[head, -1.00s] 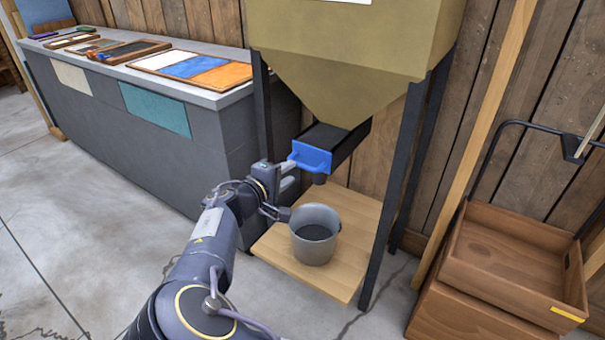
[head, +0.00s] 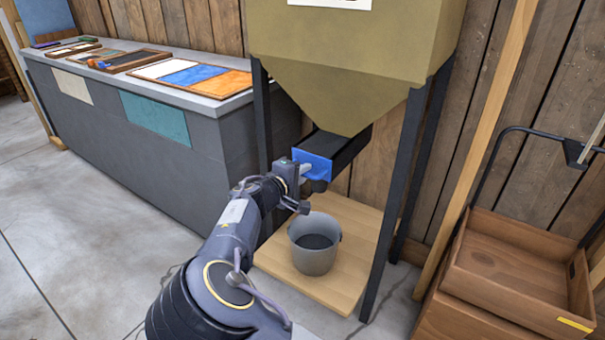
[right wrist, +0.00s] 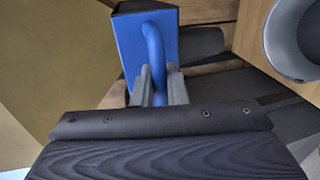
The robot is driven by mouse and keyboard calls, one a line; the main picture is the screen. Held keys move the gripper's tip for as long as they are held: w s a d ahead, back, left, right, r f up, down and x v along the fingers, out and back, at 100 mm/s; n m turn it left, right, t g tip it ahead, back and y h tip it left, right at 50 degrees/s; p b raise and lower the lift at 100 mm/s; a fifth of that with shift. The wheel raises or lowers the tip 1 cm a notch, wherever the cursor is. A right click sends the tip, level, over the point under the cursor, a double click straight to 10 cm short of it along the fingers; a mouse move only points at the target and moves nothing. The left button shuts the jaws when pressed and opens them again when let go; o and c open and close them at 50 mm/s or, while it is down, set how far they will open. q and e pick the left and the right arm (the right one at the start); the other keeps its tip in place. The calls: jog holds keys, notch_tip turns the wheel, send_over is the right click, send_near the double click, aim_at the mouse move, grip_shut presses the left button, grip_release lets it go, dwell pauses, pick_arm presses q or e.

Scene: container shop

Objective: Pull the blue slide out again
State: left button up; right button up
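The blue slide (head: 318,168) is at the front end of the dark chute (head: 338,146) under the hopper. In the right wrist view its blue plate (right wrist: 146,40) carries a curved blue handle (right wrist: 156,62). My right gripper (head: 303,168) is at that handle. In the right wrist view its two grey fingers (right wrist: 158,86) lie close against both sides of the handle, with no clear gap. My left gripper is not in view.
A grey bucket (head: 314,262) with dark contents stands on the wooden shelf (head: 350,218) below the chute. Black legs (head: 405,190) hold the olive hopper (head: 350,60). A grey counter (head: 110,120) with trays stands left, wooden crates (head: 510,262) right.

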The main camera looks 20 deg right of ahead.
grip_shut()
jog(key=f+v, duration=0.1)
jog(key=v, duration=0.6)
jog(key=shift+a+f, duration=0.25)
jog(key=shift+f, duration=0.1)
jog(key=shift+s, duration=0.15)
jog(key=o, duration=0.6)
grip_release()
jog(key=shift+a, duration=0.1)
jog(key=shift+s+r, duration=0.1)
jog(key=shift+r, duration=0.05)
